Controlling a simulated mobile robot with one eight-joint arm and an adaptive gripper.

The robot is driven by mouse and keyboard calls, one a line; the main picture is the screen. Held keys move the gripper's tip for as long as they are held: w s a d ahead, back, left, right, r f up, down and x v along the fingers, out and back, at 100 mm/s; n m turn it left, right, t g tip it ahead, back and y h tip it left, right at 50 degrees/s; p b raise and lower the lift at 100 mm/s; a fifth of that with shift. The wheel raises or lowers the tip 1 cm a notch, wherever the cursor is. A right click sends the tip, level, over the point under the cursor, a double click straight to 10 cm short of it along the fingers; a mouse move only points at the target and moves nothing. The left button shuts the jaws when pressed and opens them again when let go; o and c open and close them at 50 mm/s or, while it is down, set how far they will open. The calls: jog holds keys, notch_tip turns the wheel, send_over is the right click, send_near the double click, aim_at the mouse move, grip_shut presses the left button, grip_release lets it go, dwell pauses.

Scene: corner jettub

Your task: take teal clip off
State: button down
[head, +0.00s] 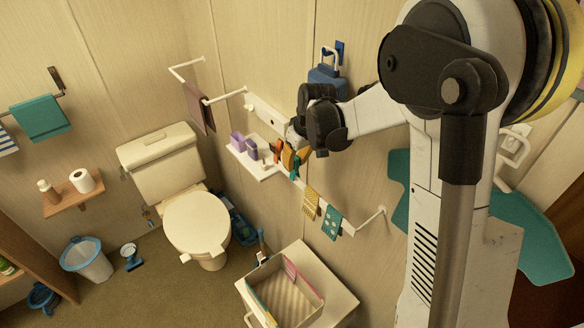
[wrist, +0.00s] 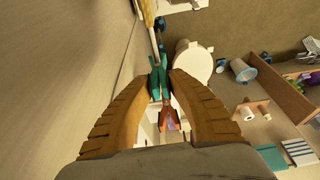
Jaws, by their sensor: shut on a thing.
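In the wrist view, my gripper (wrist: 160,84) has its two brown padded fingers closed on the teal clip (wrist: 156,76), which sits between the fingertips. A red-orange clip with a purple part (wrist: 169,119) shows just below it, between the fingers. In the head view, my gripper (head: 293,160) is at the wall rail (head: 352,229), beside the small white shelf. The teal clip is hard to make out there, mostly hidden by the fingers. I cannot tell whether the clip is still on the rail.
Purple items (head: 238,142) stand on the small shelf (head: 262,171). The toilet (head: 196,222) is to the left, and an open box (head: 284,300) stands below.

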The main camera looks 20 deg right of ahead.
notch_tip(320, 180, up, 7)
jog(key=p, duration=0.4)
dwell(0.5)
